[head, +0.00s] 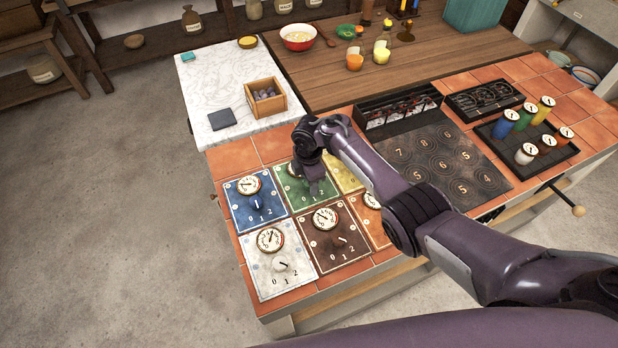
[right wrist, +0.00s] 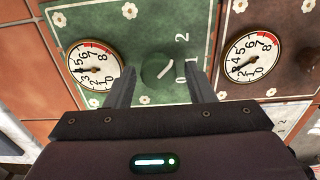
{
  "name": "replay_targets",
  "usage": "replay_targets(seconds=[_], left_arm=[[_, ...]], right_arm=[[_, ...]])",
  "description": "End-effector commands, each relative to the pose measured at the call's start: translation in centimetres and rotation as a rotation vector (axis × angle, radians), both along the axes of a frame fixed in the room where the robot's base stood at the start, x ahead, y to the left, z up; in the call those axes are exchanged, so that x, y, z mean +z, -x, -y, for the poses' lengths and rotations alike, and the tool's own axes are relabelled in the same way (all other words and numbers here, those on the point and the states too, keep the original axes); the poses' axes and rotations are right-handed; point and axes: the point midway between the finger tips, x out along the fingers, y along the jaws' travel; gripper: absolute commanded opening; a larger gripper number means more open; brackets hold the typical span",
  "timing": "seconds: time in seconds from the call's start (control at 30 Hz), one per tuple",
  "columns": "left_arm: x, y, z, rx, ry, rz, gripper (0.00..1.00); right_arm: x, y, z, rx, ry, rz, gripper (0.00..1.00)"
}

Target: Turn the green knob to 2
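The green panel (head: 299,203) lies in the tiled worktop, partly hidden by my right arm in the head view. In the right wrist view the green panel (right wrist: 142,24) carries the green knob (right wrist: 157,70), with 0, 1 and 2 printed beside it. The knob's white mark points up and right, roughly toward 1. My right gripper (right wrist: 160,80) is open, with one finger on each side of the knob and gaps showing. It also shows in the head view (head: 315,187), over the panel. The left gripper is out of view.
Blue (head: 252,203), white (head: 277,270), brown (head: 335,235) and partly hidden yellow (head: 343,173) and orange (head: 371,226) panels adjoin it, each raised knob close by. A dial (right wrist: 92,65) sits beside the green knob. A wooden box (head: 265,98) stands on the marble slab.

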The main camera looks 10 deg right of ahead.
Motion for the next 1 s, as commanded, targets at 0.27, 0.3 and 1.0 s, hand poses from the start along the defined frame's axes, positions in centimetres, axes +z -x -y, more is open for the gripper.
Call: replay_targets(seconds=[0.27, 0.3, 1.0], left_arm=[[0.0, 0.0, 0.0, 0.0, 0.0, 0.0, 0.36], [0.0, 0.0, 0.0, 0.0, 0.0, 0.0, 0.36], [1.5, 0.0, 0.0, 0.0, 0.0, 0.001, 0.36]], right_arm=[[0.1, -0.1, 0.0, -0.002, 0.0, 0.003, 0.56], [0.2, -0.2, 0.0, -0.003, 0.0, 0.003, 0.56], [7.9, -0.1, 0.0, -0.001, 0.0, 0.002, 0.56]])
